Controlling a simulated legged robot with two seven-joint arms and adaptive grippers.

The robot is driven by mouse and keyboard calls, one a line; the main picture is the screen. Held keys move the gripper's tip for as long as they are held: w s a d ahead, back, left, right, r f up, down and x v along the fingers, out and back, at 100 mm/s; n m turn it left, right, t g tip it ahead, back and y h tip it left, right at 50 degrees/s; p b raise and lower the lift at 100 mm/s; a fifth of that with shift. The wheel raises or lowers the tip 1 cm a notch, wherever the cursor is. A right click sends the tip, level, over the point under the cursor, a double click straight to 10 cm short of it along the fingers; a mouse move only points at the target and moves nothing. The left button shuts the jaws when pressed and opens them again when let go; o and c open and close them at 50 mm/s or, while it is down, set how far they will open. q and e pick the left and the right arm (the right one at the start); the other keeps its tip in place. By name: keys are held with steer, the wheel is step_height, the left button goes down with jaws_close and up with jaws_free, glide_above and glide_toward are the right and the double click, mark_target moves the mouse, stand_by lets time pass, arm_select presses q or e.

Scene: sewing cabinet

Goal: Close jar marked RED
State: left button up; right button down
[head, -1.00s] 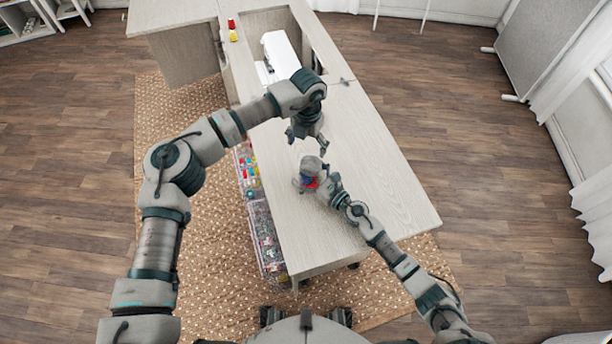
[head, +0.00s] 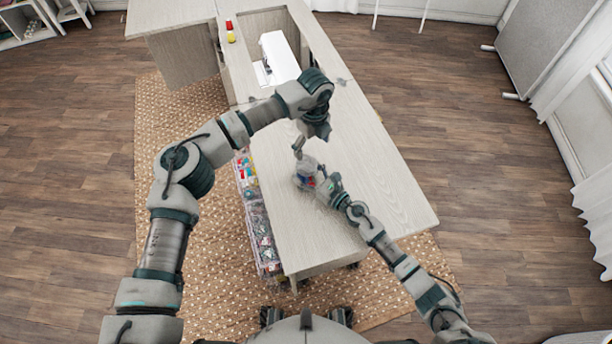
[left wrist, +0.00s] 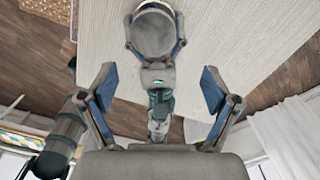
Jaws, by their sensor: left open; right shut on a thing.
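A small clear jar (head: 305,179) with red and blue showing through stands on the pale tabletop in the head view. Its round grey top (left wrist: 153,32) shows in the left wrist view, beyond my left fingertips. I cannot read any mark on the jar. My right gripper (head: 323,187) is shut on the jar from the right side. My left gripper (head: 298,149) is open and empty just above and behind the jar. In the left wrist view my left gripper's two fingers (left wrist: 158,88) are spread wide, with my right arm between and beyond them.
The long pale table (head: 375,180) is bare to the right of the jar. A white sewing machine (head: 279,55) sits in the recess at the far end. Red and yellow spools (head: 231,33) stand on the far left edge. Clear bins (head: 262,235) hang along the left side.

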mark_target(311, 163)
arm_select(q)
steer(key=n, duration=0.1)
steer(key=d+n, duration=0.1)
steer(key=n, duration=0.1)
steer(key=shift+d, duration=0.1)
arm_select(e)
steer(key=shift+d+f, duration=0.15)
steer(key=shift+d, duration=0.35)
arm_select(q)
steer(key=shift+n, duration=0.6)
arm_select(e)
steer(key=shift+a, duration=0.15)
arm_select(q)
steer(key=shift+a+n, duration=0.3)
steer(key=shift+a, duration=0.5)
arm_select(e)
steer(key=shift+a, duration=0.65)
arm_select(q)
steer(key=f, duration=0.7)
steer(key=shift+d, duration=0.4)
arm_select(e)
steer(key=shift+d, duration=0.45)
arm_select(q)
steer(key=shift+a+f, duration=0.15)
steer(key=shift+f, duration=0.4)
arm_select(e)
steer(key=shift+a, duration=0.2)
arm_select(q)
steer(key=shift+w, duration=0.1)
